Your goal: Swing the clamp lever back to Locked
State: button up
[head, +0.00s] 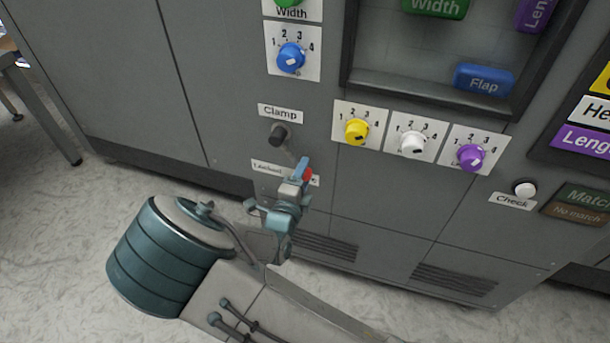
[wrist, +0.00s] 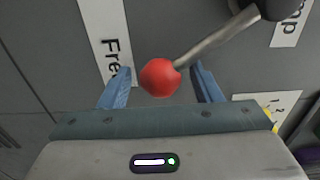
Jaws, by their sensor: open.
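The clamp lever has a dark round pivot (head: 279,134) under the Clamp label (head: 280,113) on the grey machine front. Its thin metal rod slants down to the right to a red ball knob (head: 308,174), beside the mostly hidden Free label. In the wrist view the red knob (wrist: 160,78) lies between my gripper's two blue fingers, with gaps on both sides. The Free label (wrist: 107,40) shows to the left of the knob there. My gripper (head: 299,175) is open around the knob. The Locked label (head: 268,167) is at the lower left of the pivot, partly visible.
A blue dial (head: 291,57) is above the clamp. Yellow (head: 357,131), white (head: 412,142) and purple (head: 471,156) dials stand in a row to its right. A white Check button (head: 524,187) is farther right.

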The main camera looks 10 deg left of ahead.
jog(key=shift+w, duration=0.55)
jog(key=shift+d, duration=0.1)
grip_shut()
